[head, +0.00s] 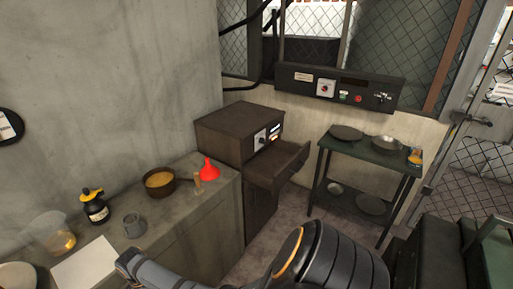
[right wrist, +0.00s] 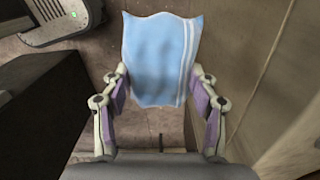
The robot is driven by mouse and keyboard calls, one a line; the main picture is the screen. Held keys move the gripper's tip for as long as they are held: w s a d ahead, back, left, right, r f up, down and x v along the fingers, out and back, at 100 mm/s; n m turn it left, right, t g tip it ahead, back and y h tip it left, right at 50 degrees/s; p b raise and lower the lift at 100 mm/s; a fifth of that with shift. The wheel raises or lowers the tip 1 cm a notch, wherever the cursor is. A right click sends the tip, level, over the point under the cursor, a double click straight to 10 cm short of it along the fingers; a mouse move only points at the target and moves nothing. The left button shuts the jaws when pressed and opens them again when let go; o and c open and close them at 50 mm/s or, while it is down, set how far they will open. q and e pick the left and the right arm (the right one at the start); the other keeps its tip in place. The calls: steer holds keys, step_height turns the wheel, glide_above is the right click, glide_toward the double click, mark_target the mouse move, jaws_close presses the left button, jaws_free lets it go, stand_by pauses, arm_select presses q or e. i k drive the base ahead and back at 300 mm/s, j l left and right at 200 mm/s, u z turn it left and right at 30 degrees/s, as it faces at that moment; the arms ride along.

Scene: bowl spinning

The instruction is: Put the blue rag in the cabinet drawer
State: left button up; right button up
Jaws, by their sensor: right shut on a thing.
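The blue rag (right wrist: 158,62) is light blue with white stripes near its right side. In the right wrist view it hangs spread out between the fingers of my right gripper (right wrist: 160,88), which is shut on it. The dark brown cabinet (head: 232,122) stands in the corner in the head view. Its upper drawer (head: 283,166) is pulled out toward the right. The drawer's inside is only partly visible. The rag and my right gripper do not show in the head view. My left gripper is not in view.
A green metal table (head: 365,152) with pans stands right of the drawer. Floor shows between them.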

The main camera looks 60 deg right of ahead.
mark_target(277, 165)
steer(key=k+l+z, duration=0.1)
steer(key=z, duration=0.4)
steer(key=l+z, duration=0.2)
steer(key=z, duration=0.3)
